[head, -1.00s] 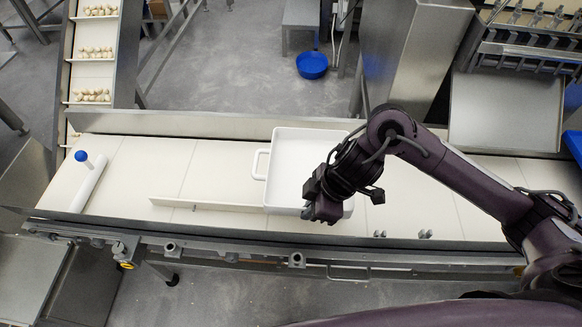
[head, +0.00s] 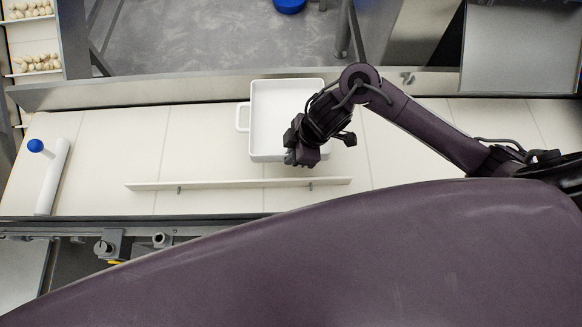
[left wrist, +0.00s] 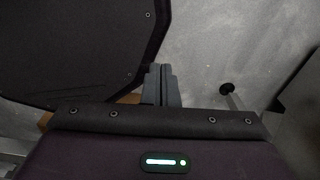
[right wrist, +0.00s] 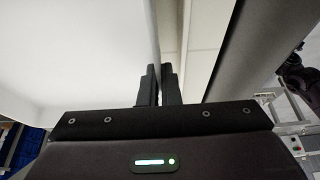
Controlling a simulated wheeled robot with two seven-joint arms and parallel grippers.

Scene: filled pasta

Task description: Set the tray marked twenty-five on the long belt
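A white square tray (head: 270,143) with a loop handle on its left side is over the pale long belt (head: 110,140), behind a low rail. I cannot tell whether it rests on the belt or hangs just above it. No number is readable on it. My right gripper (head: 300,160) is at the tray's near right corner. In the right wrist view its fingers (right wrist: 160,85) are nearly together, with the tray's white wall (right wrist: 80,60) between them. My left gripper shows only in the left wrist view, its fingers (left wrist: 160,85) together and empty.
A low white rail (head: 235,184) runs along the belt's near side. A white bar with a blue knob (head: 36,146) lies across the belt's left end. A sloping conveyor with filled pasta (head: 35,62) is at far left. The belt is clear between bar and tray.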

